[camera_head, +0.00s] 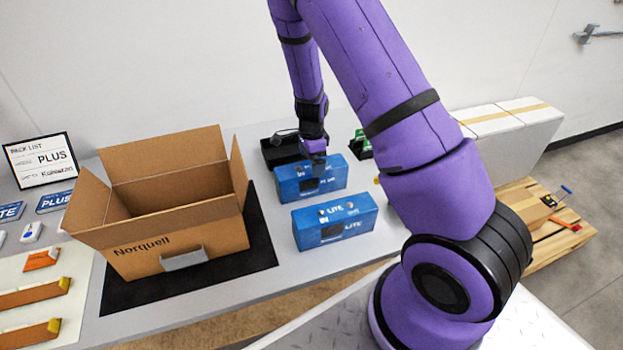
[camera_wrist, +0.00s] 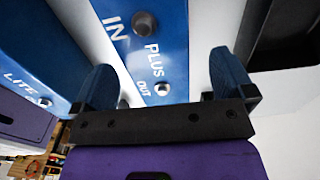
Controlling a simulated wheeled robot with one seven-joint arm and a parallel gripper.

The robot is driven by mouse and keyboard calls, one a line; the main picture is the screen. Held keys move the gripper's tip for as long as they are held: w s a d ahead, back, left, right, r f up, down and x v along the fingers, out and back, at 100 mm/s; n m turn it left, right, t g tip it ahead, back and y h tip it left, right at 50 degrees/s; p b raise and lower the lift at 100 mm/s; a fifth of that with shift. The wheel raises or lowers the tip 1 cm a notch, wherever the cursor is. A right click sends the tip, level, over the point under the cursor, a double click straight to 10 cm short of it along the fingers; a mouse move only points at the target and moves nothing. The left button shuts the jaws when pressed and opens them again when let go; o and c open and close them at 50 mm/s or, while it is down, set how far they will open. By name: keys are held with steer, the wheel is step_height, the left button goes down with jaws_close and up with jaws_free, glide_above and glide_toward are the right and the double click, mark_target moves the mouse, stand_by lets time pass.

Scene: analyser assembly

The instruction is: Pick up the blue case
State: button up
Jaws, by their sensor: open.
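Two blue cases lie on the grey table in the head view. The nearer one (camera_head: 335,222) is marked LITE; the farther one (camera_head: 325,183) has lettering too small to read surely. My gripper (camera_head: 318,163) is above the farther case, pointing down. In the wrist view my gripper (camera_wrist: 160,85) is open, with one blue finger on each side of a blue case marked PLUS (camera_wrist: 170,60). The case is between or just beyond the fingertips; whether they touch it I cannot tell. The LITE case (camera_wrist: 45,50) shows at the left there.
An open cardboard box (camera_head: 180,238) stands on a black mat (camera_head: 262,240) to the left. A black tray (camera_head: 280,152) lies behind the farther case, and a green item (camera_head: 362,143) beside it. A pack list sign (camera_head: 41,160) reads PLUS.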

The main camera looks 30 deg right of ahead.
steer(key=shift+s+a+f, duration=0.15)
steer(key=shift+f, duration=2.1)
steer(key=c, duration=1.5)
